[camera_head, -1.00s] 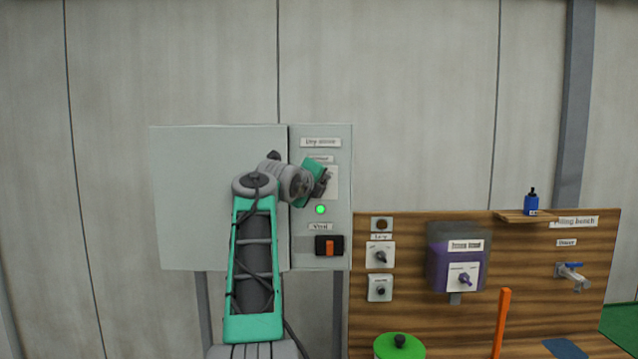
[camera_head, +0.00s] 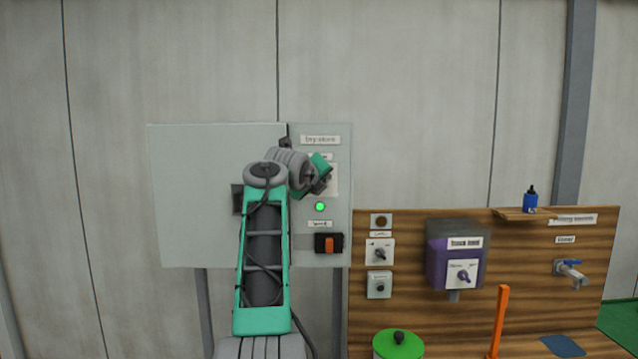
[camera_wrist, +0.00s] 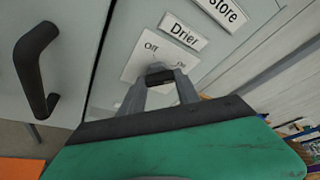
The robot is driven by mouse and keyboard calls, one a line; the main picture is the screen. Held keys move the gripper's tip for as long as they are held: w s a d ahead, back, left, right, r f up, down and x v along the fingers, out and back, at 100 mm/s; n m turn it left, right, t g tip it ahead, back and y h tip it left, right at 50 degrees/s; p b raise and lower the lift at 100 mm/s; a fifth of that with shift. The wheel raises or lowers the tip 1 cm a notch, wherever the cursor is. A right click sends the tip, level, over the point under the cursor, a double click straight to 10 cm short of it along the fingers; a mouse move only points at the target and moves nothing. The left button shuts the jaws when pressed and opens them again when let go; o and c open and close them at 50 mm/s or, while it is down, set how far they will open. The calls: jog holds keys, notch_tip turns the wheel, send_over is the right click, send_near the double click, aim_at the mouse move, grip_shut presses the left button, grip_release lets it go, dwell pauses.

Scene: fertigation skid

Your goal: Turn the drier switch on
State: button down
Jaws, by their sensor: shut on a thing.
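The drier switch is a dark knob (camera_wrist: 160,76) on a white plate (camera_wrist: 140,62) under a "Drier" label (camera_wrist: 183,32). Its plate is marked OFF at the left and ON at the right in the wrist view. My gripper (camera_wrist: 152,88) is shut on the knob, with a finger on either side. Which mark the knob points to is hard to tell. In the head view my gripper (camera_head: 327,178) covers most of the drier plate (camera_head: 333,180).
A lit green lamp (camera_head: 320,207) sits below the drier plate, above a black and orange vent switch (camera_head: 328,243). A black door handle (camera_wrist: 36,68) sticks out left of my gripper. A wooden bench board (camera_head: 410,300) with other switches stands at right.

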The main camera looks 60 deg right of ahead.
jog(key=c, duration=0.9)
grip_release()
jog(key=b+v, duration=0.3)
jog(key=v, duration=0.4)
jog(key=shift+s+a+r, duration=0.1)
jog(key=shift+a, duration=0.25)
